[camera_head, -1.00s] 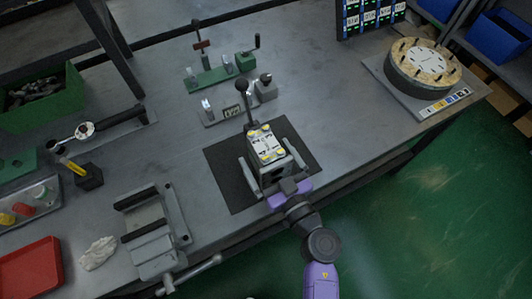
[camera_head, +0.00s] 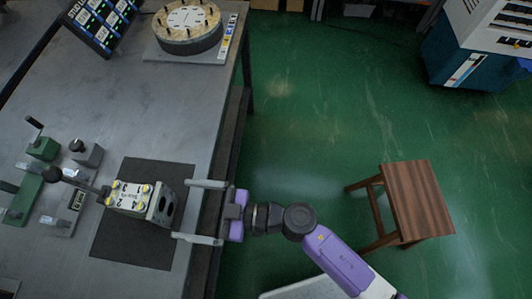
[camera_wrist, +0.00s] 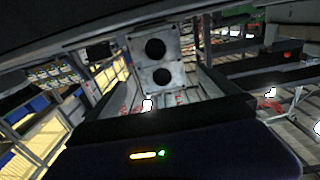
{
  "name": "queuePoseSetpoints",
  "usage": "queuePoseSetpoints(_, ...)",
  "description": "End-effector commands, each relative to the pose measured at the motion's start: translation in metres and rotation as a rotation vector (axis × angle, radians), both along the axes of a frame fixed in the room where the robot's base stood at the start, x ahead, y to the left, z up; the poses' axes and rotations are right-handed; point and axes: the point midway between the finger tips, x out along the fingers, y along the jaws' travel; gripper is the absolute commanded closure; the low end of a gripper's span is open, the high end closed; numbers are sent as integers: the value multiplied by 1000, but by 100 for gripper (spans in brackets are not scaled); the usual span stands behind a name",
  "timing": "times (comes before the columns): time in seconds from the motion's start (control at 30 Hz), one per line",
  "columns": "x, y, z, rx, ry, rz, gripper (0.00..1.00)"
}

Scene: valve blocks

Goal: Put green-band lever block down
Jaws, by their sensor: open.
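The lever block (camera_head: 135,199) is grey with yellow corner caps on its marked face and a lever with a black knob. It sits on the dark mat (camera_head: 125,250), lever pointing left in the head view. No green band can be made out. My gripper (camera_head: 180,210) is open and empty to the right of the block, its two fingers apart and clear of it. In the wrist view the block (camera_wrist: 158,62) shows a face with two round dark holes, ahead between the fingers.
A green lever fixture (camera_head: 28,195) and a grey fixture (camera_head: 72,200) stand left of the mat. A round bolted flange (camera_head: 187,25) is at the table's far end. A wooden stool (camera_head: 415,200) stands on the green floor to the right.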

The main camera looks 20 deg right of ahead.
Motion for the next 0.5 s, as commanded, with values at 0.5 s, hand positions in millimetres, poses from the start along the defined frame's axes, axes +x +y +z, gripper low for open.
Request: queuePoseSetpoints(0.5, -69, -207, 54, 5, -59, -616, 0)
